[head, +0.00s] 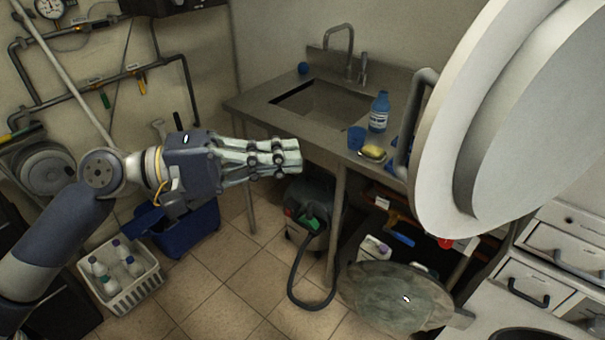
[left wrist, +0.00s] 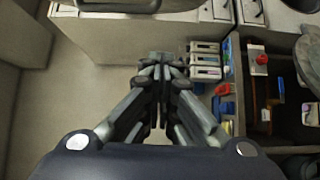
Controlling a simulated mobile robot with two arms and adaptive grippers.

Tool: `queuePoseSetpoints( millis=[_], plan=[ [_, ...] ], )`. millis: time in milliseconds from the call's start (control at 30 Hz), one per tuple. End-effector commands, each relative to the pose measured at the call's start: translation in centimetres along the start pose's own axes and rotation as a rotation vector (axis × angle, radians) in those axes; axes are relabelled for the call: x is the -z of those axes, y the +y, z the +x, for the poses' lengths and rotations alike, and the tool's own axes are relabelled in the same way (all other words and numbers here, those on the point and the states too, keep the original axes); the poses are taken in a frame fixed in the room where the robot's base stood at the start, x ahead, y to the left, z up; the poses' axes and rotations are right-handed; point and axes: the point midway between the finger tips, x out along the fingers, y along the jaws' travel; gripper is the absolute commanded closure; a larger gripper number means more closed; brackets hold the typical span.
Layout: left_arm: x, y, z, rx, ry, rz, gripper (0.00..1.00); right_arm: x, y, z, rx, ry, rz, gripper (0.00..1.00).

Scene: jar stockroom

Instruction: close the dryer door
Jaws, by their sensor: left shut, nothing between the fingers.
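The dryer door (head: 440,160) is a large, thick white round door, seen at an angle in the upper right of the head view. It stands swung out, and its grey bar handle (head: 415,105) is on its left edge. The dryer's opening is not visible. My left gripper (head: 298,156) is shut and empty, pointing right, well to the left of the door and apart from it. In the left wrist view the closed fingers (left wrist: 160,70) point at a pale cabinet side. My right gripper is not in view.
A steel sink counter (head: 255,102) stands behind, with a blue bottle (head: 379,112) and a yellow sponge (head: 372,153). A vacuum (head: 307,215) and a mottled round object (head: 395,297) are below. A white crate of bottles (head: 125,300) is lower left. White drawers (head: 535,282) are lower right.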

Motion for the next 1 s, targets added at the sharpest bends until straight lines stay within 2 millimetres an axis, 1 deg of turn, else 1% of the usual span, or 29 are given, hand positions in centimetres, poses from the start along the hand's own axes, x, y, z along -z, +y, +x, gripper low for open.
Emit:
queuePoseSetpoints(
  millis=[33,100,167,267,367,467,733,833,1000],
  plan=[
    [-1.3,0.5,0.1,-0.001,-0.033,-0.006,1.0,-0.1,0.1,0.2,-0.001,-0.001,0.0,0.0],
    [-2.3,1.1,0.2,-0.003,-0.059,-0.015,1.0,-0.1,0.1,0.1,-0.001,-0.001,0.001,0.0],
    [-2.6,1.3,0.4,-0.005,-0.067,-0.02,1.0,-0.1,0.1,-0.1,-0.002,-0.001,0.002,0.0],
    [-2.7,1.5,1.3,-0.006,-0.068,-0.021,1.0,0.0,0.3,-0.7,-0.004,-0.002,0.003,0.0],
    [-2.8,1.8,2.8,-0.007,-0.069,-0.018,1.0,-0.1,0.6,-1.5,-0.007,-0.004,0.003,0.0],
    [-2.9,1.9,4.7,-0.008,-0.069,-0.019,1.0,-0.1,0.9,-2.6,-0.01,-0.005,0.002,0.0],
    [-3.2,2.0,10.4,-0.007,-0.067,-0.017,1.0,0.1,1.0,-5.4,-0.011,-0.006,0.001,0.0],
    [-4.9,1.8,10.4,-0.004,-0.065,-0.019,1.0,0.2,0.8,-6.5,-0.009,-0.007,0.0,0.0],
    [-6.4,1.6,10.7,-0.005,-0.063,-0.019,1.0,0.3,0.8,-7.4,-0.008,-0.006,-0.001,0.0]
  ],
)
